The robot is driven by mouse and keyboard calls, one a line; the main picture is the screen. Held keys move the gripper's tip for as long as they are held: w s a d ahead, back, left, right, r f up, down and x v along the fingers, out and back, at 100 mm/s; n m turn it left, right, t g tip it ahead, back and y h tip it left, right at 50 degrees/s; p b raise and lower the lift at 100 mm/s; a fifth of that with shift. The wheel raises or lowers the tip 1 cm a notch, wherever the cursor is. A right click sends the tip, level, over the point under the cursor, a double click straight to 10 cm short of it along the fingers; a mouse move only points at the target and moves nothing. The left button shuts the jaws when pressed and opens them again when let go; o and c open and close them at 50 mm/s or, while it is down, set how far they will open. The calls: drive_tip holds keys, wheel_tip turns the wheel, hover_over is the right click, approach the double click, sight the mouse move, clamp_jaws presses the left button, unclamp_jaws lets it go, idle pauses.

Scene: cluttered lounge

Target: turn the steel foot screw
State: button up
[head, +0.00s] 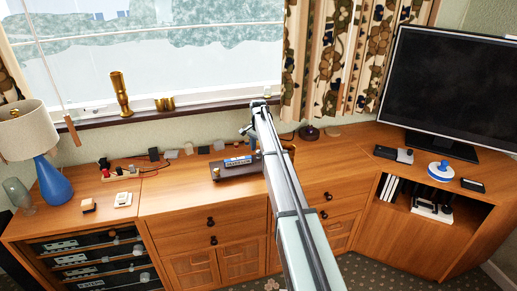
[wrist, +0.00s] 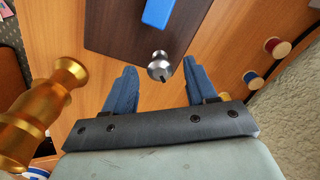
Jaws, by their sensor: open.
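The steel foot screw (wrist: 160,65) is a small round silvery knob with a dark tip. It shows in the wrist view at the edge of a dark brown base (wrist: 115,25) that carries a blue bar (wrist: 157,12). My gripper (wrist: 158,73) is open, its two blue fingers on either side of the screw's line, with gaps to both. I cannot tell how deep the screw sits between them. In the head view my gripper (head: 250,132) is above and behind the dark instrument (head: 237,171) with the blue bar; the screw is not discernible there.
A brass turned piece (wrist: 40,110) stands close to the left of my gripper in the wrist view. Red (wrist: 277,47) and blue (wrist: 251,79) spool-like pieces lie to the right. In the head view, a lamp (head: 51,175) and monitor (head: 447,85) flank the wooden cabinet top (head: 170,190).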

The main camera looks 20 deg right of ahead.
sight(259, 150)
wheel_tip(259, 150, up, 14)
idle(0.6)
drive_tip(key=shift+f, duration=0.1)
